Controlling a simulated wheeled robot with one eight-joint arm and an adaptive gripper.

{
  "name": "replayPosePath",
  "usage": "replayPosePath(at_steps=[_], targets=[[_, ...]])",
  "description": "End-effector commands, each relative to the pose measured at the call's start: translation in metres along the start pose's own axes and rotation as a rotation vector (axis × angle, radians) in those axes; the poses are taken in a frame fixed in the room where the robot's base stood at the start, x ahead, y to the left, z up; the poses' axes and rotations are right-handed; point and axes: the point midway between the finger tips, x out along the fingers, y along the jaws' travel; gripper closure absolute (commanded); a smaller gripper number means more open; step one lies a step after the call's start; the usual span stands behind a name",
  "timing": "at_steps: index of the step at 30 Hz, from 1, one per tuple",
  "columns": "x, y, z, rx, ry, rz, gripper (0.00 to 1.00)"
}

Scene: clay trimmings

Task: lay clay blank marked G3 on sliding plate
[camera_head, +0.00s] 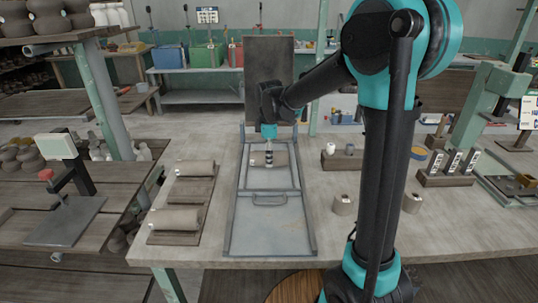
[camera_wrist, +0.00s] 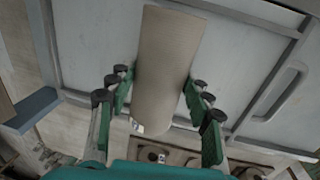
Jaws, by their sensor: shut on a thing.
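My gripper (camera_head: 268,162) points down over the far part of the sliding plate (camera_head: 270,218), a grey metal plate in a frame with a handle. The gripper is shut on a beige clay blank (camera_wrist: 165,60), a cylinder held between green-padded fingers in the wrist view; the blank also shows beside the gripper in the head view (camera_head: 283,158). A small white tag is on its near end, but its mark is unreadable. The pale plate lies beneath the blank in the wrist view. I cannot tell whether the blank touches it.
Two more clay blanks, a far one (camera_head: 194,168) and a near one (camera_head: 176,217), lie on boards left of the plate. An upright dark panel (camera_head: 269,72) stands behind the plate. Small cups (camera_head: 344,204) and a block with labelled slots (camera_head: 446,178) stand to the right.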

Motion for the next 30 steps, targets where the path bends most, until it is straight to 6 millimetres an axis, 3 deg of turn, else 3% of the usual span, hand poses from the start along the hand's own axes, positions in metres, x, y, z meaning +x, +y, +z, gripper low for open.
replayPosePath(at_steps=[8, 9, 15, 25, 30], targets=[[0.001, 0.000, 0.000, 0.000, 0.000, 0.000, 1.00], [0.001, 0.000, 0.000, 0.000, 0.000, 0.000, 0.49], [0.001, 0.000, 0.000, 0.000, 0.000, 0.000, 0.26], [-0.001, 0.000, 0.000, 0.000, 0.000, 0.000, 0.26], [-0.019, -0.001, 0.000, 0.000, 0.000, 0.000, 0.26]])
